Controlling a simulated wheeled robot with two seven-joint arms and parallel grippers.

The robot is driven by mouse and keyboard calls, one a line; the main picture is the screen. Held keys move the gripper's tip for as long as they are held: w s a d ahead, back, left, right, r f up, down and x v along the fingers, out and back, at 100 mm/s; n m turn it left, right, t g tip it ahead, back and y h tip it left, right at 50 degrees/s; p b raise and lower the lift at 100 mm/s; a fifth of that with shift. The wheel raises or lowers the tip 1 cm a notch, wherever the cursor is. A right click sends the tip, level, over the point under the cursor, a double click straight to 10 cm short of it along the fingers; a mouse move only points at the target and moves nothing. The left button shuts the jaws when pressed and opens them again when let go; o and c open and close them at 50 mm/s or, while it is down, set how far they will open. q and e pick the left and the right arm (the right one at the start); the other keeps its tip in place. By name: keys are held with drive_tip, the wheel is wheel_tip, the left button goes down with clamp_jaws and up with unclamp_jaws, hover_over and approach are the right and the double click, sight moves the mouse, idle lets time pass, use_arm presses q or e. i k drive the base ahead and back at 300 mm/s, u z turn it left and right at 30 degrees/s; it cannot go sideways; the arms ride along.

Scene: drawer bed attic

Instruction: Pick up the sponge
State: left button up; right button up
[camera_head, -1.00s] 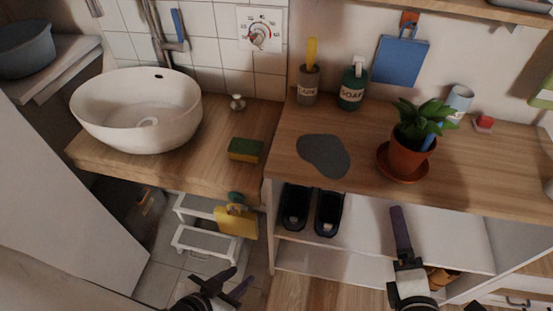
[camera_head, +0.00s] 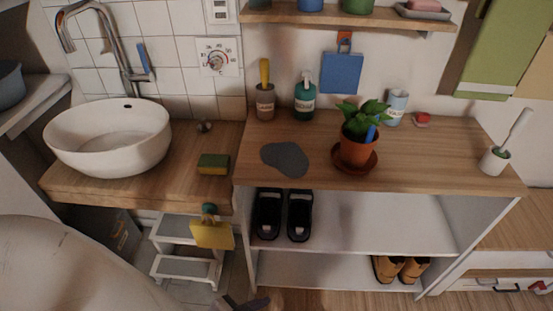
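The sponge (camera_head: 213,164) is a small block with a dark green top and a yellow side. It lies flat on the wooden sink counter (camera_head: 190,188), right of the white basin and near the counter's right end. Only the dark fingertips of my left gripper (camera_head: 243,303) show at the bottom edge, well below the sponge and apart from it. The rest of it is cut off, so its opening is unclear. My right gripper is out of view.
The white basin (camera_head: 110,150) stands left of the sponge, with a small metal knob (camera_head: 204,126) behind. A white step stool (camera_head: 185,268) with a yellow item (camera_head: 212,236) is below. The higher shelf unit's top (camera_head: 420,165) holds a potted plant (camera_head: 357,150) and a soap bottle (camera_head: 305,100).

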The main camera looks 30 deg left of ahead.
sight(209, 164)
drive_tip(key=z, duration=1.25)
drive_tip(key=k, duration=0.95)
drive_tip(key=u, duration=1.75)
drive_tip(key=i, duration=0.4)
drive_tip(key=z, duration=0.1)
